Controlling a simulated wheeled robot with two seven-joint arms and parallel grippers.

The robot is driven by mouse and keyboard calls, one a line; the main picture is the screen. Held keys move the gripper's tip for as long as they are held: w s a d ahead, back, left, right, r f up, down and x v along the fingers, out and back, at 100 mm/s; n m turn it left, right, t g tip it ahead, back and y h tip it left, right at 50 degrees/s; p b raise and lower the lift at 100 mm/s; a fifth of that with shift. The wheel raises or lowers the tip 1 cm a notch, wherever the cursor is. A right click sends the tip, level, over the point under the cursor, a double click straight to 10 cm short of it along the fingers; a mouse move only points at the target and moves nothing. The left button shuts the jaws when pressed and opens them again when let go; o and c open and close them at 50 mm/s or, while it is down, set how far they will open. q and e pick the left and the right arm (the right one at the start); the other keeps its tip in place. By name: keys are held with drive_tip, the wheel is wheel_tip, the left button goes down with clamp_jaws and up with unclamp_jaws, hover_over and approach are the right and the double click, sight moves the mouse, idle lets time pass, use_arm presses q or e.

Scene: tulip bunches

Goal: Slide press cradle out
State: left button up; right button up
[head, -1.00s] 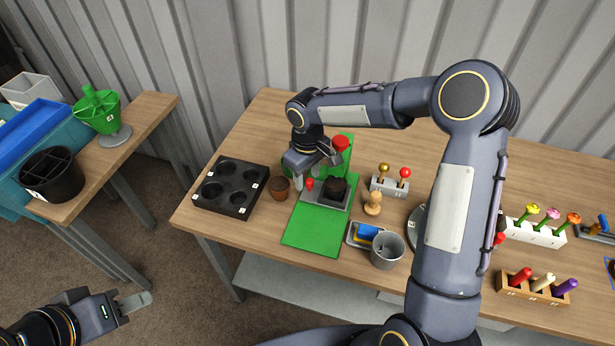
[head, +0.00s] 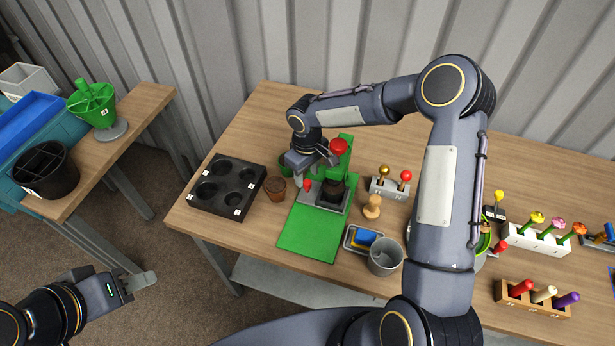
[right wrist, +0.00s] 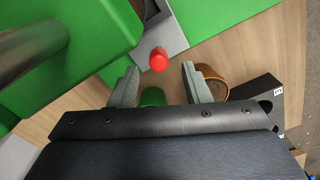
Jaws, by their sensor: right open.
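The press has a green base plate (head: 309,236), a green post and a red top knob (head: 338,146). Its grey cradle (head: 326,206) sits at the post's foot, holding a dark block or pot (head: 331,189). A small red knob (head: 307,185) is at the cradle's left side. My right gripper (head: 314,169) is open and empty just above and behind that knob. In the right wrist view, the knob (right wrist: 158,59) shows between and just beyond the open fingertips (right wrist: 160,70); contact cannot be told. My left gripper (head: 142,282) is off the table at lower left, its jaw gap unclear.
A brown pot (head: 276,189) and a black four-hole tray (head: 228,187) stand close left of the press. A wooden stamp (head: 372,207), a lever box (head: 389,187), a blue-and-yellow tray (head: 362,239) and a grey cup (head: 385,257) stand to its right. The base plate's front is clear.

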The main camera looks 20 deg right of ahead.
sight(307, 182)
drive_tip(key=shift+w+d+f, duration=0.1)
drive_tip(key=shift+f, duration=1.65)
drive_tip(key=shift+c, duration=0.3)
clamp_jaws()
